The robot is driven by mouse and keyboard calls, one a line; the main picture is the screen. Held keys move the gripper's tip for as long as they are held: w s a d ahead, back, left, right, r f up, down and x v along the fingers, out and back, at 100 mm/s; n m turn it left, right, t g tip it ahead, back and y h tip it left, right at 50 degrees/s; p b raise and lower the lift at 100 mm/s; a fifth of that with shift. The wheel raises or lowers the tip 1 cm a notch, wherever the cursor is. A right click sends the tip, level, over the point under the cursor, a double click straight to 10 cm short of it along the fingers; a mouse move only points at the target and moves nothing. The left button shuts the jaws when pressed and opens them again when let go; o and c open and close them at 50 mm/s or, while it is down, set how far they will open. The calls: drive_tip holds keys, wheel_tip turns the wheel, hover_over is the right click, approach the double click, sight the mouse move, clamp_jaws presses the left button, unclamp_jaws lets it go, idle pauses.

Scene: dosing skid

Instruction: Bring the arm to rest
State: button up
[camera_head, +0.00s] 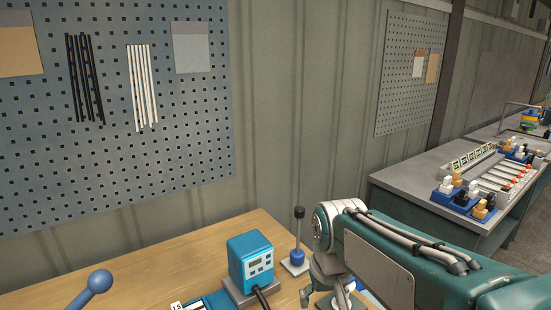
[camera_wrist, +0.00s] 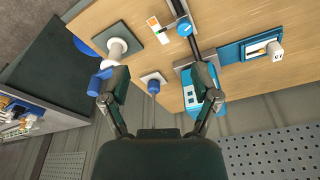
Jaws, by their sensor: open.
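My arm reaches in from the lower right of the head view, with its wrist over the wooden bench (camera_head: 190,262). My gripper (camera_wrist: 160,78) shows in the wrist view with its two dark fingers spread wide. Nothing is held between them. A small blue fitting on a white plate (camera_wrist: 153,87) lies in line with the gap, below the fingers. The teal dosing unit (camera_head: 250,258) with a small display stands left of my wrist; in the wrist view it is partly behind the right finger. In the head view my fingers are mostly hidden or cut off at the bottom edge.
A blue ball-ended handle (camera_head: 100,281) rises at lower left. An upright rod with a black knob (camera_head: 298,214) stands close left of my wrist. A perforated panel (camera_head: 110,170) hangs on the wall behind. A grey side bench (camera_head: 400,181) with racks stands at right.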

drive_tip(key=s+d+m+t, duration=0.1)
drive_tip(key=s+d+t, duration=0.2)
drive_tip(key=s, duration=0.9)
drive_tip(key=d, duration=0.3)
drive_tip(key=shift+s+d+r+m+t, duration=0.25)
drive_tip(key=shift+s+d+m+t, duration=0.05)
drive_tip(key=shift+s+d+m, duration=0.1)
drive_tip(key=c, duration=0.3)
drive_tip(key=shift+a, duration=0.1)
drive_tip(key=shift+a, duration=0.1)
